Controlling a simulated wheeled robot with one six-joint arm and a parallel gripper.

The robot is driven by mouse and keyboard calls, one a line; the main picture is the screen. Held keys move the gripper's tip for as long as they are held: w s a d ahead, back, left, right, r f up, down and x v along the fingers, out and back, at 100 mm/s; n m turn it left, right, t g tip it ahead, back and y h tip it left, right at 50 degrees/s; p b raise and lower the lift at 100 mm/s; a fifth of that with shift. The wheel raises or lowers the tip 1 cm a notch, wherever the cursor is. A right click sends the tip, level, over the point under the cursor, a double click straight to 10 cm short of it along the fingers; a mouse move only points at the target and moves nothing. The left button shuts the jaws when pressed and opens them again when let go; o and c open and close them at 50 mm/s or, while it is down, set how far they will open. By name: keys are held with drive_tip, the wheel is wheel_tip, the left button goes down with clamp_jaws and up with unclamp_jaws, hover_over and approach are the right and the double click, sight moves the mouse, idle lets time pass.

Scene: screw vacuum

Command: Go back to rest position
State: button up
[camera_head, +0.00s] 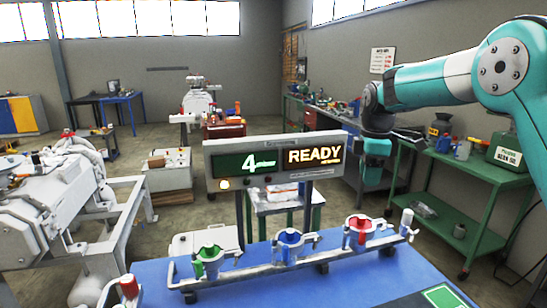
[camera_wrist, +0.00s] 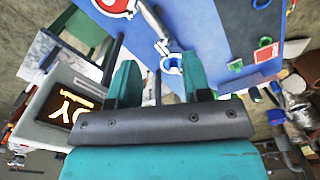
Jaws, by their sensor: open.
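My teal gripper (camera_head: 372,168) hangs in the air at the right of the head view, above and behind the blue table (camera_head: 300,288). The arm reaches in from the upper right. In the wrist view my gripper (camera_wrist: 163,80) has its two teal fingers apart. Nothing is held between them. The blue table surface, a blue ring-like part (camera_wrist: 172,64) and part of the sign (camera_wrist: 65,105) show beyond the fingers.
A sign (camera_head: 275,160) reading "4" and "READY" stands behind a rail with green (camera_head: 209,255), blue (camera_head: 289,237) and red (camera_head: 360,225) cups. A green shelf cart (camera_head: 455,175) with bottles stands at the right. A red-capped item (camera_head: 129,287) is at lower left.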

drive_tip(key=s+a+r+m+y, duration=0.15)
drive_tip(key=s+a, duration=0.35)
drive_tip(key=s, duration=0.5)
drive_tip(key=s+a+r+m+y, duration=0.1)
drive_tip(key=s+a+r+m, duration=0.15)
drive_tip(key=s+a, duration=0.45)
drive_tip(key=s+f+m, duration=0.1)
drive_tip(key=s+m, duration=0.1)
drive_tip(key=s, duration=0.8)
drive_tip(key=s+a+f+m+y, duration=0.1)
drive_tip(key=s+f+m, duration=0.1)
drive_tip(key=s, duration=0.8)
drive_tip(key=shift+f, duration=0.3)
drive_tip(key=shift+y, duration=0.25)
